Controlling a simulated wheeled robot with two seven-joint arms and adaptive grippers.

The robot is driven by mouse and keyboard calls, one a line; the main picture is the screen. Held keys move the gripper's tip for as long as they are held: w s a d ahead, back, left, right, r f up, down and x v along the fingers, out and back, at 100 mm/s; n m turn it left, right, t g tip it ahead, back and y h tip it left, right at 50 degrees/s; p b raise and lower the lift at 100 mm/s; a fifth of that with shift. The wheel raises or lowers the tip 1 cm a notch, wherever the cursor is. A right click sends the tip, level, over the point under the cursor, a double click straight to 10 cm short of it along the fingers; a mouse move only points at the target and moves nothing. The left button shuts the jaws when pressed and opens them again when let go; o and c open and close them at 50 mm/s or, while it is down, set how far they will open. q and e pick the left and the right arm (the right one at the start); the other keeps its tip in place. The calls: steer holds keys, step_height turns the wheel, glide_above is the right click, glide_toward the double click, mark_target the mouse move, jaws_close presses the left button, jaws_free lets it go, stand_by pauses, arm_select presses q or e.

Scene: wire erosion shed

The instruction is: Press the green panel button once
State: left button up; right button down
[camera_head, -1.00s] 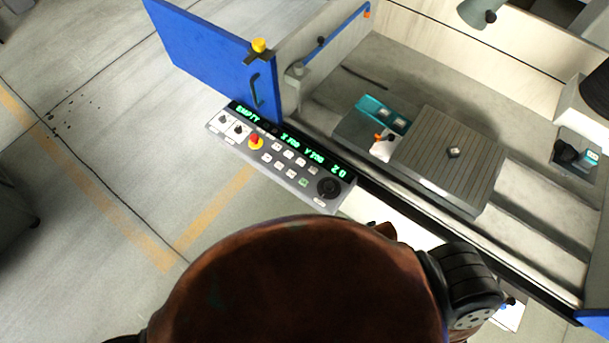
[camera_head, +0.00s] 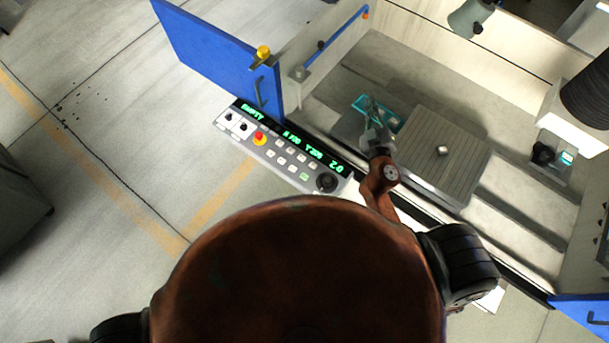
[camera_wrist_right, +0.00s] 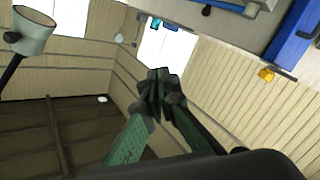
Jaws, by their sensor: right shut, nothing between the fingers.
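The green button (camera_head: 304,176) is a small green key in the lower right of the panel, just left of the dial. My right gripper (camera_head: 369,104) is over the machine's work area, up and to the right of the panel and apart from the button. In the right wrist view its fingers (camera_wrist_right: 158,76) are together and empty; the panel does not show there. My left gripper is not in view.
A ribbed table (camera_head: 445,160) lies in the machine at right. Floor left of the panel is clear.

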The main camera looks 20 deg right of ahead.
steer(key=w+a+f+n+y, duration=0.2)
steer(key=w+a+n+y, duration=0.2)
steer(key=a+n+y, duration=0.5)
steer(key=n+g+y, duration=0.2)
steer(key=n+g, duration=0.4)
steer(key=g, duration=0.5)
glide_above(306, 177)
step_height(306, 177, down, 26)
steer(key=shift+r, duration=0.15)
step_height(306, 177, down, 7)
steer(key=b, duration=0.8)
steer(key=shift+r, duration=0.2)
steer(key=shift+f+b, duration=0.6)
steer(key=shift+f, duration=0.5)
